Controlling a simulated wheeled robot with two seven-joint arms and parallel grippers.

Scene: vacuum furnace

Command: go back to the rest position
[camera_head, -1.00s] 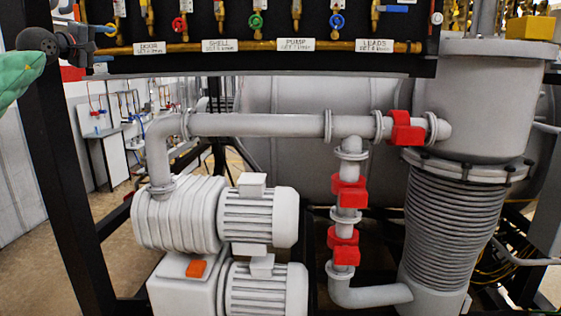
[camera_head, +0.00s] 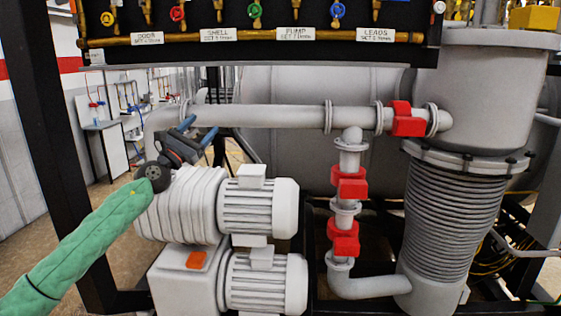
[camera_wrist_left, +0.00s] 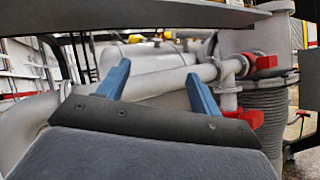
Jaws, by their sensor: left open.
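My left gripper (camera_head: 198,133) reaches in from the left on its green-sleeved arm. In the head view it is in front of the left end of the grey horizontal pipe (camera_head: 265,116) and above the upper grey pump (camera_head: 182,208). Its two blue fingers are apart, and nothing is between them. The fingers also show spread and empty in the left wrist view (camera_wrist_left: 160,85), with the pipe behind them. I cannot tell from the picture how far the fingers are from the pipe. My right gripper is in no view.
A valve panel with a brass manifold (camera_head: 260,37) and labels runs along the top. Red valve handles (camera_head: 351,184) sit on the vertical pipe. A ribbed grey column (camera_head: 455,205) stands at the right. A black frame post (camera_head: 45,130) is at the left, with open floor beyond.

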